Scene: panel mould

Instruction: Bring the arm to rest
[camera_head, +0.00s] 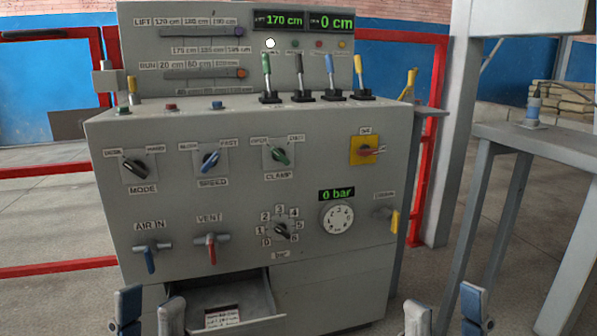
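My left gripper (150,313) is at the bottom edge, left of the open drawer, with its two fingertips apart and nothing seen between them. My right gripper (446,312) is at the bottom edge, to the right of the console, also with its fingertips apart and nothing seen between them. Only the finger ends show; the arms are out of the picture. The grey control console (330,170) stands beyond both grippers. Neither gripper appears to touch its knobs or levers.
A drawer (273,290) with a label inside stands open at the console's lower left. Several coloured levers (329,66) rise from the console top. The pressure display (337,195) reads 0 bar. A grey table (560,142) stands at right. Red rails (60,268) run at left.

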